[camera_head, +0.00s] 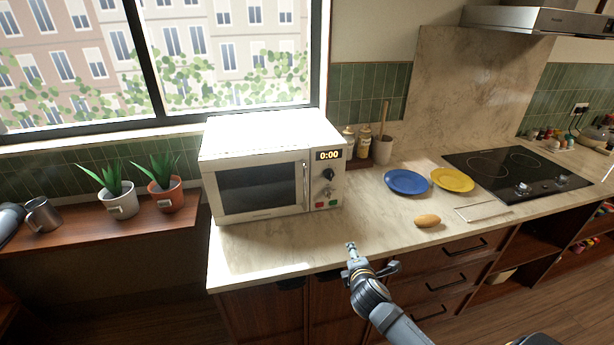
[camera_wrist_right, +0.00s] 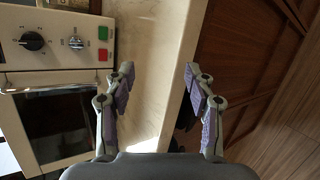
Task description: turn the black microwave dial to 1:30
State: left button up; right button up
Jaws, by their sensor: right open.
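The white microwave (camera_head: 222,155) stands on the counter with its door shut, and its display (camera_head: 328,155) reads 0:00. The black dial (camera_head: 328,174) is on its right-hand panel, below the display; it also shows at the upper left of the right wrist view (camera_wrist_right: 32,41). A smaller silver knob (camera_wrist_right: 76,42) sits beside it, near a green and a red button. My right gripper (camera_head: 373,259) is open and empty by the counter's front edge, in front of the microwave and apart from the dial. Its two fingers (camera_wrist_right: 159,78) are spread in the wrist view. My left gripper is not visible.
Blue plate (camera_head: 406,182), yellow plate (camera_head: 453,179) and a brown potato-like item (camera_head: 427,221) lie right of the microwave. A utensil crock (camera_head: 382,151) stands behind. Two potted plants (camera_head: 120,204) and a metal mug (camera_head: 43,215) are on the left shelf. Counter before the microwave is clear.

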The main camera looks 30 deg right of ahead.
jog(key=w+d+r+n+t, duration=0.2)
jog(key=w+r+n+t, duration=0.2)
jog(key=w+r+n, duration=0.35)
jog(key=n+t+y, duration=0.2)
jog(key=n+t, duration=0.1)
jog(key=n, duration=0.7)
send_near(331, 177)
jog(key=p+x, duration=0.2)
jog(key=x, duration=0.7)
jog(key=shift+w+p, duration=0.3)
jog(key=shift+p, duration=0.1)
jog(key=c, duration=1.1)
